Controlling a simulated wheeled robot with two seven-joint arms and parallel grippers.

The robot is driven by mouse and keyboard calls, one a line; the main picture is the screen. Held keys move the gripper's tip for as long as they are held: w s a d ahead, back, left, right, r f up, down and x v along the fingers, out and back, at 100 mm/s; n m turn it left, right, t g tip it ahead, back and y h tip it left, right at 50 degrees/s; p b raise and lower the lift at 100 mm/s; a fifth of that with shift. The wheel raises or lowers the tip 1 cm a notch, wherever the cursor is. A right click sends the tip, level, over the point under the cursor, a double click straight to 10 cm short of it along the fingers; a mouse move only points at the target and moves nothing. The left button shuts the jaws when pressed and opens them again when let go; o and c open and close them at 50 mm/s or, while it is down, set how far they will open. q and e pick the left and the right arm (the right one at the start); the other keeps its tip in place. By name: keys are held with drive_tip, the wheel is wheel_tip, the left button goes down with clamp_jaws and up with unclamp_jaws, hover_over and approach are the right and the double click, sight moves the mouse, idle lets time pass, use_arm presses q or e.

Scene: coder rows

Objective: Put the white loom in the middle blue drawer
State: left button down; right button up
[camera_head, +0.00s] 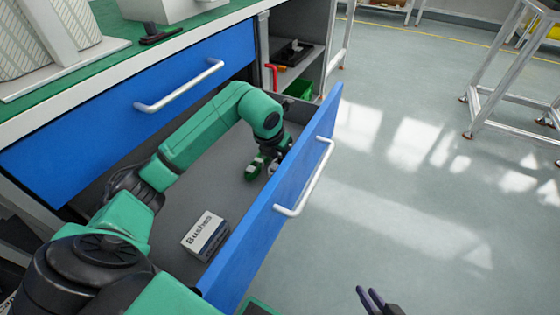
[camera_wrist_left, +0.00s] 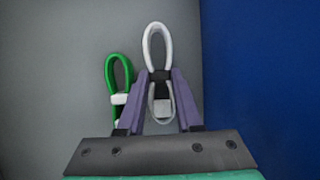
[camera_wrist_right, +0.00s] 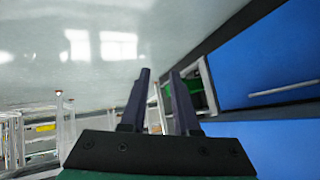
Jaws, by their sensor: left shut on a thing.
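The white loom (camera_wrist_left: 157,45) is a looped cable bundle between the purple fingers of my left gripper (camera_wrist_left: 160,100), which is shut on it. In the head view my left gripper (camera_head: 272,165) is down inside the open blue drawer (camera_head: 310,165), near its far front corner. There the arm mostly hides the white loom. A green loom (camera_wrist_left: 118,78) lies on the grey drawer floor just left of the white one. My right gripper (camera_head: 372,300) is at the bottom of the head view, outside the drawer; its fingers (camera_wrist_right: 160,98) stand apart with nothing between them.
A white box labelled Bushes (camera_head: 205,236) lies in the drawer's near part. Another blue drawer front (camera_head: 130,115) sits above, under the green bench top (camera_head: 120,45). A side shelf (camera_head: 300,65) holds a green bin (camera_head: 299,89).

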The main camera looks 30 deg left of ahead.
use_arm(q)
drive_tip(key=shift+f, duration=0.55)
use_arm(e)
drive_tip(key=shift+a+f, duration=0.1)
drive_tip(key=shift+a, duration=0.2)
use_arm(q)
drive_tip(key=shift+f, duration=0.1)
use_arm(e)
drive_tip(key=shift+f, duration=0.1)
use_arm(q)
drive_tip(key=c, duration=0.9)
unclamp_jaws()
drive_tip(key=shift+o, duration=0.2)
